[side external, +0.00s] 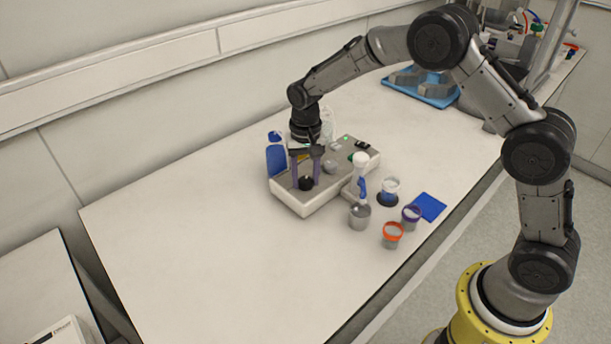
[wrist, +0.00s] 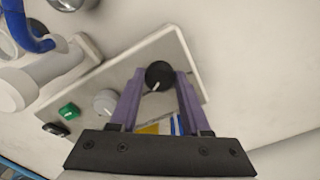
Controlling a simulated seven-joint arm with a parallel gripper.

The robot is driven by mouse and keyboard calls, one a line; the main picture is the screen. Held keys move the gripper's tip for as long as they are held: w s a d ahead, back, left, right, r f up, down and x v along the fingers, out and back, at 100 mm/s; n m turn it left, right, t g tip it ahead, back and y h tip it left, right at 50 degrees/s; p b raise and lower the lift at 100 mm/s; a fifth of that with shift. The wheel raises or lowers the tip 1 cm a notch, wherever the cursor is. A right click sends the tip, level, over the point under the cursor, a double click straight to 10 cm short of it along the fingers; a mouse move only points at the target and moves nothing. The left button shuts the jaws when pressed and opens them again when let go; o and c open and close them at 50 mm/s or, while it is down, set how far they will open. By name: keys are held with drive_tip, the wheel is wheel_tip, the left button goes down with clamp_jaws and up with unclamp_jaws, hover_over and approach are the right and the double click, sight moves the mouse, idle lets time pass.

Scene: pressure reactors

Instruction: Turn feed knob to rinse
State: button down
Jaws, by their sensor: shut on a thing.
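The feed knob, a round black knob (wrist: 159,75) with a white pointer line, sits near one end of the grey device panel (wrist: 140,56). In the wrist view its pointer line points down and slightly left. My gripper (wrist: 160,80) has its purple fingers on both sides of the black knob, shut on it. In the side view my gripper (side external: 306,182) reaches down from above onto the black knob (side external: 306,183) at the near left end of the device (side external: 292,200). Markings in yellow, white and blue beside the knob are partly hidden by the gripper.
The panel also has a grey knob (wrist: 105,102) and a green button (wrist: 69,111). The table's left front is clear.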

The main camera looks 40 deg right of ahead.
sight(306, 180)
drive_tip(key=shift+r, duration=0.1)
drive_tip(key=shift+c, duration=1.8)
unclamp_jaws()
wheel_tip(306, 180, up, 14)
